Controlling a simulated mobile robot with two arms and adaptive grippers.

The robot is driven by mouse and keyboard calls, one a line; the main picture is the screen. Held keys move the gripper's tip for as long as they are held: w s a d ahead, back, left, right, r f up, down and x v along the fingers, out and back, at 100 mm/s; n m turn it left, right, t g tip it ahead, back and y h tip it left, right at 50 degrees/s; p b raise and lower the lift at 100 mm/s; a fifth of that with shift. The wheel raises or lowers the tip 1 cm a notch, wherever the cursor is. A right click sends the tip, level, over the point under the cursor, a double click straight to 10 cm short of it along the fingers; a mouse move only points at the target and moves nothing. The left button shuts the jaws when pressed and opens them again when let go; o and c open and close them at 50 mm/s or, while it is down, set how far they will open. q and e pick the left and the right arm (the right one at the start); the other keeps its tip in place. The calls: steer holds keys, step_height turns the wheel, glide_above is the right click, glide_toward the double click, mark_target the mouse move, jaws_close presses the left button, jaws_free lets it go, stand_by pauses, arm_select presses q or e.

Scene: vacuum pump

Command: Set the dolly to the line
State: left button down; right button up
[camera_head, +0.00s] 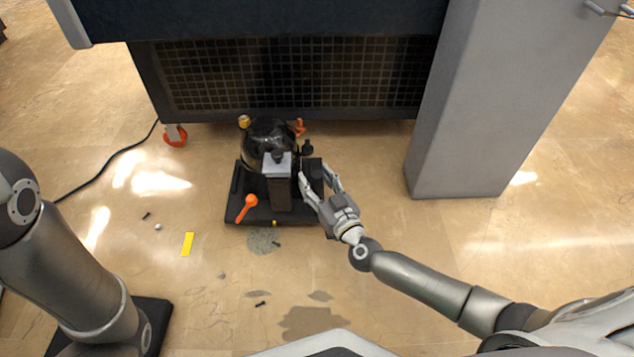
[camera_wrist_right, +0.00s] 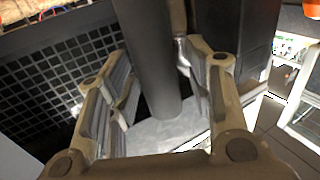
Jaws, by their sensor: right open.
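The dolly (camera_head: 234,217) is a low black platform on the floor in front of the dark grille, bearing a black vacuum pump (camera_head: 268,138) with a grey-topped box. An orange lever (camera_head: 247,206) sticks out at its front left. A short yellow line (camera_head: 187,244) lies on the floor left of and in front of the dolly, apart from it. My right gripper (camera_head: 320,184) is open at the pump's right side. In the right wrist view a dark cylinder (camera_wrist_right: 150,60) stands between its spread fingers (camera_wrist_right: 160,105); contact cannot be told. My left gripper is out of view.
A grey pillar (camera_head: 470,120) stands to the right. A grille-fronted cabinet (camera_head: 290,75) on an orange caster (camera_head: 175,136) is behind. A black cable (camera_head: 110,160) runs at left. Small debris and stains (camera_head: 315,322) lie on the otherwise open front floor.

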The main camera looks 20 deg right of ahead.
jaws_close()
steer(key=shift+a, duration=0.1)
